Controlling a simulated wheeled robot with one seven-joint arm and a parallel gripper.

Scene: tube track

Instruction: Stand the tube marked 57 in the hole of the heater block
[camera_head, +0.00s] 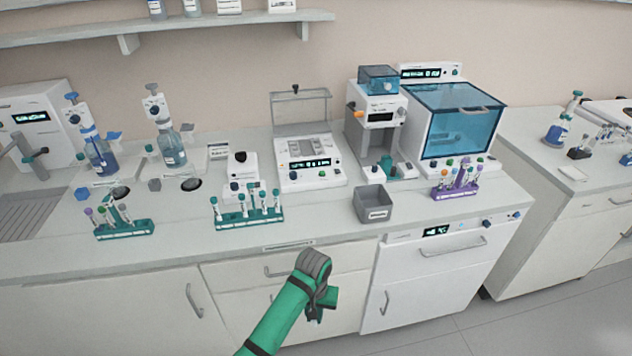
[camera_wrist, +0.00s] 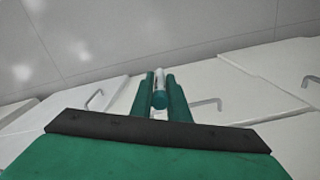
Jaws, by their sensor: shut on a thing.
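My gripper (camera_wrist: 160,95) is shut on a tube (camera_wrist: 159,88) with a teal cap and a white label; the marking on it is not readable. In the head view my gripper (camera_head: 318,308) is in front of the counter, below its top, and the tube is hidden there. A white unit with a grey block, a lit display and a raised clear lid (camera_head: 310,162) stands on the counter behind; it looks like the heater block. Its hole is too small to make out.
Teal racks with several tubes stand at the counter's front, one at the middle (camera_head: 250,222) and one at the left (camera_head: 125,232). A purple rack (camera_head: 456,192) is at the right. A grey bin (camera_head: 373,204) stands near the front edge. Counter between the middle rack and bin is clear.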

